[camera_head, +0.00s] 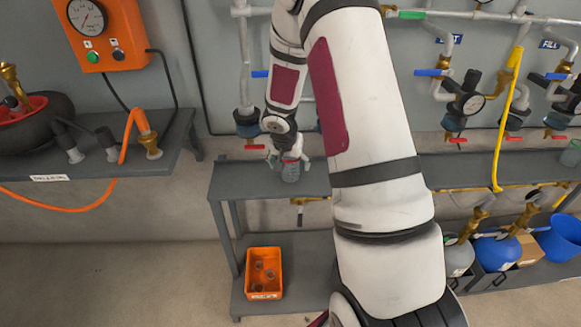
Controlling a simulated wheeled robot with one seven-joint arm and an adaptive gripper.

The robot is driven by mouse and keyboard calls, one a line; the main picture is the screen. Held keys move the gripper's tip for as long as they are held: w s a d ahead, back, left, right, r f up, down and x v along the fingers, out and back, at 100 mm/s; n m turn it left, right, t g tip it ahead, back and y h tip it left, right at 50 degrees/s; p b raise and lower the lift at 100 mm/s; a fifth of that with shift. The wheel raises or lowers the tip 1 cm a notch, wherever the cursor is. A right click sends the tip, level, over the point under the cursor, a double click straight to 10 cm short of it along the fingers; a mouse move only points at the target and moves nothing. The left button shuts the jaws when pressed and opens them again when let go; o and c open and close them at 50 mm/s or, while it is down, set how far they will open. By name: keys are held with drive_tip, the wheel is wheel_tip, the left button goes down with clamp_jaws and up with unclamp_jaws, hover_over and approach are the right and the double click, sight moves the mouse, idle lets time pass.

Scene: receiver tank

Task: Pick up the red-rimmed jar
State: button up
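A small grey, glassy jar (290,173) with a thin reddish line at its top stands upright on the upper shelf of the grey rack. My gripper (287,160) is right at the jar's top, pointing down, with finger parts showing on its left and right. The fingers are small and partly merge with the jar. I cannot tell whether they touch it or how far they are closed.
The grey shelf (240,181) has bare room left of the jar. An orange bin (250,283) with several small things sits on the lower shelf. Red-handled valves (256,147) hang close behind. My arm hides the shelf's middle.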

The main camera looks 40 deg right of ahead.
drive_tip(key=shift+x, duration=0.9)
drive_tip(key=shift+a, duration=0.1)
drive_tip(key=shift+c, duration=0.3)
drive_tip(key=c, duration=1.2)
drive_tip(key=shift+r, duration=0.15)
drive_tip(key=shift+r, duration=0.55)
drive_tip(key=p+v, duration=0.1)
drive_tip(key=v, duration=0.1)
drive_tip(key=shift+s+r, duration=0.1)
drive_tip(key=shift+r, duration=0.2)
drive_tip(key=s+a+b, duration=0.1)
drive_tip(key=s+a, duration=0.1)
drive_tip(key=s, duration=0.2)
drive_tip(key=s+a+b, duration=0.2)
drive_tip(key=s+a, duration=0.1)
drive_tip(key=s, duration=0.1)
drive_tip(key=s+a+r+b, duration=0.1)
drive_tip(key=s+a+b, duration=0.1)
drive_tip(key=s+a, duration=0.1)
drive_tip(key=shift+s+a+r, duration=0.1)
drive_tip(key=shift+s, duration=0.75)
